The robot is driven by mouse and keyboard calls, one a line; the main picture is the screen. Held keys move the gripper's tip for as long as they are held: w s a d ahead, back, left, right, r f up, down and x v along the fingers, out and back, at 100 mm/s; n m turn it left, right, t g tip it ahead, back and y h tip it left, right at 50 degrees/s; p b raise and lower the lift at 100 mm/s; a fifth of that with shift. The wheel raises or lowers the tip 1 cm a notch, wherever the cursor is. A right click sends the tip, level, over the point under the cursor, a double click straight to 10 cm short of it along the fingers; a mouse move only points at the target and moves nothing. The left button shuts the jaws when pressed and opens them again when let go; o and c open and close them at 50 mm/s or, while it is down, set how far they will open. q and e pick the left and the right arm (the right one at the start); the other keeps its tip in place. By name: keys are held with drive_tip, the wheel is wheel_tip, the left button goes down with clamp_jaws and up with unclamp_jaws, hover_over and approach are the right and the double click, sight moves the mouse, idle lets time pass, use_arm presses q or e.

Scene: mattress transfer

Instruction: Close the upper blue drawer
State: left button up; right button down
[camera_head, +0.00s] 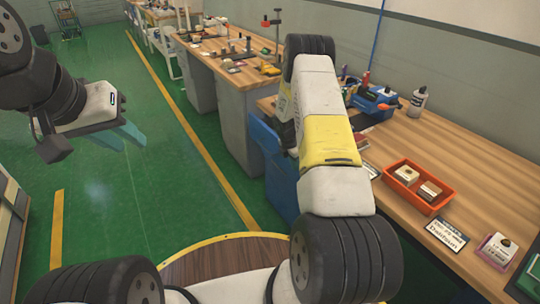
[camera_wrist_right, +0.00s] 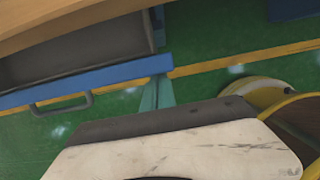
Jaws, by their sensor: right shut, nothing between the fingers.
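The upper blue drawer stands pulled out from under the wooden bench. Its blue front (camera_head: 268,150) shows left of my right arm in the head view. In the right wrist view its blue front edge (camera_wrist_right: 85,85), a bar handle and its empty-looking grey inside (camera_wrist_right: 85,48) show. My right gripper (camera_wrist_right: 156,94) is shut and empty, its teal fingertips at the right end of the drawer front; I cannot tell whether they touch. In the head view my right arm hides it. My left gripper (camera_head: 125,135) hangs over the floor at left, away from the drawer; its opening is unclear.
The wooden bench (camera_head: 475,160) runs along the right wall. Another blue panel (camera_head: 283,190) shows below the drawer front. Green floor (camera_head: 150,190) at left is clear.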

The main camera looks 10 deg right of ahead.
drive_tip(key=shift+w+d, duration=0.25)
drive_tip(key=shift+d, duration=0.45)
drive_tip(key=shift+w+d, duration=0.2)
drive_tip(key=shift+d, duration=0.45)
drive_tip(key=shift+w+d, duration=0.25)
drive_tip(key=shift+d, duration=0.45)
